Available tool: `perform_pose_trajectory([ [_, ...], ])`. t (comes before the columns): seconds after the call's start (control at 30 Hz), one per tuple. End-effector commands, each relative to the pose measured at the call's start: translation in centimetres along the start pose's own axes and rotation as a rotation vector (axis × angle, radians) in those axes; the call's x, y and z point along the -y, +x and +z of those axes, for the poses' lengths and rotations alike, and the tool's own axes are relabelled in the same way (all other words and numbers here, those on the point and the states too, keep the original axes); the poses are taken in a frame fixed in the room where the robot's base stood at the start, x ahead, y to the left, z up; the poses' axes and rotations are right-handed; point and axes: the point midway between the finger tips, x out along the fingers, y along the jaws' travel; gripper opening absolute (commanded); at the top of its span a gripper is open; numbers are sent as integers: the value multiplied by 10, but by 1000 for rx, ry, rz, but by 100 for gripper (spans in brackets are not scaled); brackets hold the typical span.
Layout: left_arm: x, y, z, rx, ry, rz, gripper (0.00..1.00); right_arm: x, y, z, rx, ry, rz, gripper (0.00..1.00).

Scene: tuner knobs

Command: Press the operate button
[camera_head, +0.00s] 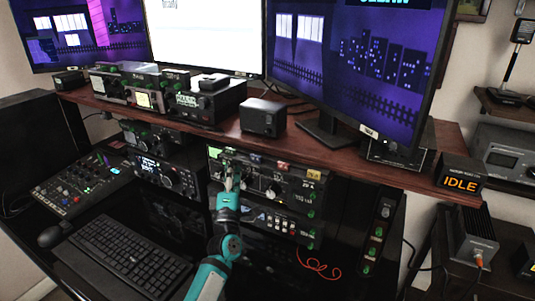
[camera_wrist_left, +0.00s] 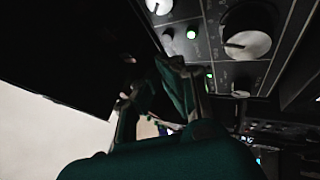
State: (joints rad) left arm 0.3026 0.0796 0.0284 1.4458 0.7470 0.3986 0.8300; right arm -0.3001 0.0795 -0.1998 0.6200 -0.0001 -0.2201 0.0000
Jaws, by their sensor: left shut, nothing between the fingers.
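A tuner panel (camera_head: 285,184) with a small lit screen and round knobs sits under the wooden shelf, in the middle of the head view. My left gripper (camera_head: 229,180) is shut and empty in front of its left part. In the left wrist view the fingers (camera_wrist_left: 178,75) point up at a dark panel (camera_wrist_left: 225,75). That panel has a large knob (camera_wrist_left: 246,44), a green-lit round button (camera_wrist_left: 192,32) and a small green light (camera_wrist_left: 209,75). Labels are too small to read, so I cannot tell which control is operate, or whether the fingertips touch the panel.
A box on the right reads IDLE (camera_head: 460,184). Below the tuner panel is another unit (camera_head: 268,217) with a row of buttons. A keyboard (camera_head: 130,254) lies at the left front. The shelf (camera_head: 345,159) overhangs the panels, with monitors above.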

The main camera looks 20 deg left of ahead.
Motion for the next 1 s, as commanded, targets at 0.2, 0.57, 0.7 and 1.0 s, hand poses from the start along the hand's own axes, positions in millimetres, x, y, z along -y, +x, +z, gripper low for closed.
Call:
perform_pose_trajectory([
  [0.2, -12, -17, -10, 1, 2, -1, 0, 0, -14, -1, 0, 0, 0, 40],
  [0.57, -21, -38, -21, 0, 0, 0, 0, 0, -22, -2, 0, 0, 0, 40],
  [0.7, -21, -38, -21, 0, 0, 0, 0, 0, -22, -2, 0, 0, 0, 40],
  [1.0, -21, -38, -20, 0, 0, 0, 0, -1, -21, -7, -7, 0, 1, 40],
])
